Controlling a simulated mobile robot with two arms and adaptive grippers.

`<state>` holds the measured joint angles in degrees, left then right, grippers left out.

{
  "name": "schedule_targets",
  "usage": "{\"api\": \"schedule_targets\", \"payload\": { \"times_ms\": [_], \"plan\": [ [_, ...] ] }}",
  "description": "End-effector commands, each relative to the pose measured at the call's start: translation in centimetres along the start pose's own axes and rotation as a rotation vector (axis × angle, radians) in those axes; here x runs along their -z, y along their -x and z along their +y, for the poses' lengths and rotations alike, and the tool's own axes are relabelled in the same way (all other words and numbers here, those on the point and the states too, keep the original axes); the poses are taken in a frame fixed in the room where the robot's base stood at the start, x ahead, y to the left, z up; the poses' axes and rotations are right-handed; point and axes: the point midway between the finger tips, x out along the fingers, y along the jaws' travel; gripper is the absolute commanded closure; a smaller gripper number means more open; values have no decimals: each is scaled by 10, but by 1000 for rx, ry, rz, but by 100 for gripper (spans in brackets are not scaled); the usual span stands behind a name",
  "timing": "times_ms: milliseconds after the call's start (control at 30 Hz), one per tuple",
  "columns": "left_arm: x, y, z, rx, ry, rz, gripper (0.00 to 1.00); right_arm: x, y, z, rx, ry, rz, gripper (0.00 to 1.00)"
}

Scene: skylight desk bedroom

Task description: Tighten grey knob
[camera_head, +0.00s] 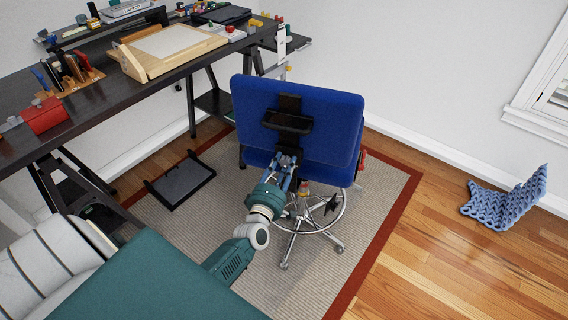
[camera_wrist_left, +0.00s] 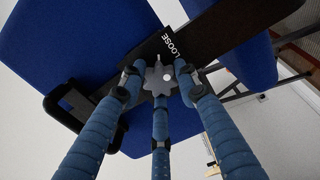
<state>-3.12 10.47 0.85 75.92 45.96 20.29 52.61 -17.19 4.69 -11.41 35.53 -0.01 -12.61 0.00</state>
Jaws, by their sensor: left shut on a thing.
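The grey knob (camera_wrist_left: 160,81) is a lobed disc on the black support bar (camera_wrist_left: 212,38) of the blue chair (camera_head: 300,108). The bar carries the white word "LOOSE" beside the knob. My left gripper (camera_head: 287,163) has reached the back of the chair, below the backrest. In the left wrist view its three blue fingers (camera_wrist_left: 160,90) stand around the knob and are shut on it. In the head view the fingers hide the knob. My right gripper is in neither view.
The chair stands on a beige rug with a red border (camera_head: 382,240). A dark desk (camera_head: 110,75) with tools and a drawing board is at the left. A black tray (camera_head: 180,182) lies on the rug. A blue woven object (camera_head: 508,200) sits on the open wooden floor at right.

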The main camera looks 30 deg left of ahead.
Motion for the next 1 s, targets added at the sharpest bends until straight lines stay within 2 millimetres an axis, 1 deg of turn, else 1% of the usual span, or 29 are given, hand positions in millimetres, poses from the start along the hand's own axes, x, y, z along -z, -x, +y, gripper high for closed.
{"api": "schedule_targets", "payload": {
  "times_ms": [700, 1000],
  "plan": [
    [0, 0, -2, 3, -681, -1, 94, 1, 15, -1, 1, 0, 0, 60],
    [1, 1, -4, 6, -946, -2, 94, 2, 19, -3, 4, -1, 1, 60]
  ]
}}
